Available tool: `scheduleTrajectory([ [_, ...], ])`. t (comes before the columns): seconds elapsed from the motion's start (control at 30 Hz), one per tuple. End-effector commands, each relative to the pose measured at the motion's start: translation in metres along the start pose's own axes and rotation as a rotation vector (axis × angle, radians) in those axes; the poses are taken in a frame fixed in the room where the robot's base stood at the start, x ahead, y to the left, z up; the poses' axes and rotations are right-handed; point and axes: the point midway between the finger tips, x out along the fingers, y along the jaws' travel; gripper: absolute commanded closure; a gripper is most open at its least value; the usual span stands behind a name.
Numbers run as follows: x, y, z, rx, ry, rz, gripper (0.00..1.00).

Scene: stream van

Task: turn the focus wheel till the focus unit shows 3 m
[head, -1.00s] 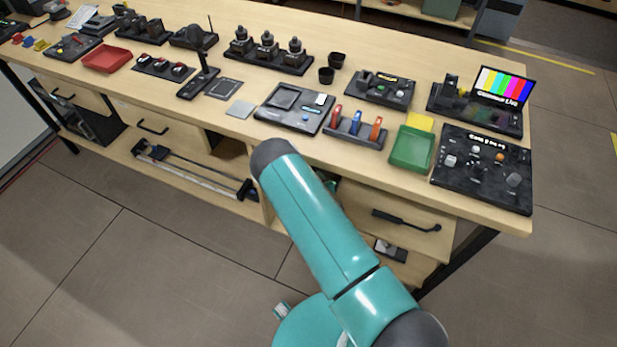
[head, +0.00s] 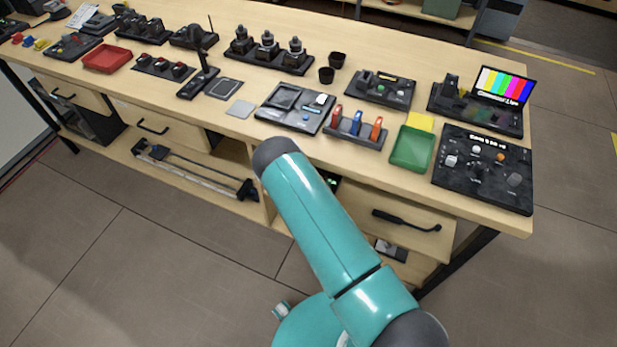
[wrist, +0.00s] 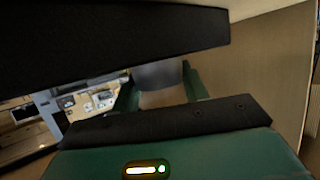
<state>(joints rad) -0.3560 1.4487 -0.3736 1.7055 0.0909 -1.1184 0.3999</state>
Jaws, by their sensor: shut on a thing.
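In the head view a dark control panel (head: 482,185) with knobs and a small lit display lies at the bench's right end. Its display text is too small to read surely, and I cannot tell if this is the focus unit. My gripper is hidden in the head view behind my teal arm. In the wrist view my gripper (wrist: 160,98) shows as black bars above and below a grey block (wrist: 160,74). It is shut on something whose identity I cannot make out. No focus wheel is clearly recognisable, and no 3 m reading can be confirmed.
The wooden bench (head: 300,70) carries several devices. A green tray (head: 411,148) and a colour-bar screen (head: 503,86) are near the panel. A drawer (head: 395,215) is below. The floor on the left is clear. A tan wall (wrist: 272,60) stands close at the right in the wrist view.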

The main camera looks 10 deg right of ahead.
Motion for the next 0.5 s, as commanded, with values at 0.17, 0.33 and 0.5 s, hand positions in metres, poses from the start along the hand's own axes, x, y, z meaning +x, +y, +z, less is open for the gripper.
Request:
scheduleTrajectory([
  [0.17, 0.0007, 0.0000, -0.0015, 0.060, 0.002, 0.136, 0.78],
  [0.33, 0.0006, 0.0000, -0.0008, 0.107, 0.000, 0.252, 0.78],
  [0.5, 0.0006, 0.0004, -0.0010, 0.139, 0.001, 0.332, 0.78],
])
